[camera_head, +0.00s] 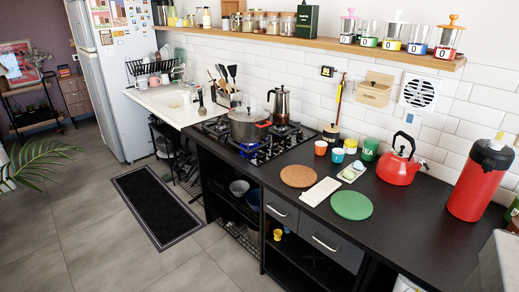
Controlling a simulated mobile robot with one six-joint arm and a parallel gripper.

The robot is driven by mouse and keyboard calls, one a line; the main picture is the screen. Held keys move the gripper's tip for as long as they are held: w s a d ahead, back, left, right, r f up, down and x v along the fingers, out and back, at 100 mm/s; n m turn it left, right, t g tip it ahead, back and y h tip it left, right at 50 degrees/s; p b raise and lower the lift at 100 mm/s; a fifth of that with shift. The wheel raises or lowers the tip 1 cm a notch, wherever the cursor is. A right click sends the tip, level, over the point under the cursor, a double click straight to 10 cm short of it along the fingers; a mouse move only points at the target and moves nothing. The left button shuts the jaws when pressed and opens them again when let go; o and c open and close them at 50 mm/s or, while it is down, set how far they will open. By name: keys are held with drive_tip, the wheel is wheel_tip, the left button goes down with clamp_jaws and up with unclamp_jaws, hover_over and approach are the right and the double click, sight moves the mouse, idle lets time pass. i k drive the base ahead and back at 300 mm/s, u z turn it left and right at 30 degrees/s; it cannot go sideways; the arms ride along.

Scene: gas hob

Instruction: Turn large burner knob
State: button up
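The black gas hob (290,143) is set into the dark counter in the middle of the picture. My gripper is not in view.
Right of the hob are a cork mat (298,176), a green round mat (351,204), small cups, a red kettle (398,167) and a red flask (480,180). A sink (178,98) lies left. The floor (120,255) before the counter is mostly free beyond the black rug (157,205).

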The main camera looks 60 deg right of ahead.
sight(260, 154)
drive_tip(key=i, duration=0.85)
drive_tip(key=u, duration=0.05)
